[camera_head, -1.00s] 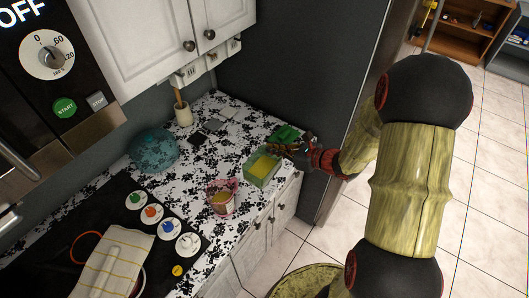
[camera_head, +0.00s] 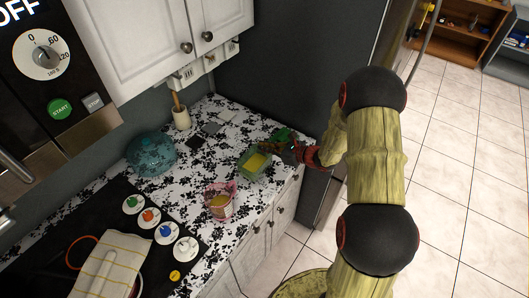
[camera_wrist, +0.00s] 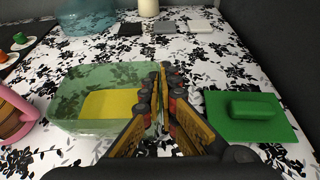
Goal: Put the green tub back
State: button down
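The green tub (camera_head: 253,165) is a translucent box with yellow contents, near the counter's front right edge. In the wrist view the tub (camera_wrist: 85,110) is at the left, and its right wall runs up to my gripper (camera_wrist: 160,80). The two fingers are close together with that wall between them, so the gripper appears shut on it. In the head view my gripper (camera_head: 288,153) reaches in from the right. I cannot tell whether the tub's base touches the counter.
A green lid (camera_wrist: 250,115) with a raised handle lies flat to the right. A pink-rimmed cup (camera_head: 220,200) stands left of the tub. A blue-green glass bowl (camera_head: 152,153), a cream utensil pot (camera_head: 182,118) and flat tiles (camera_head: 211,128) are behind. The hob (camera_head: 70,235) is at left.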

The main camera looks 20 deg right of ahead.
jog(key=shift+f, duration=1.2)
jog(key=shift+f, duration=0.15)
jog(key=c, duration=2.1)
grip_release()
jog(key=shift+o, duration=0.3)
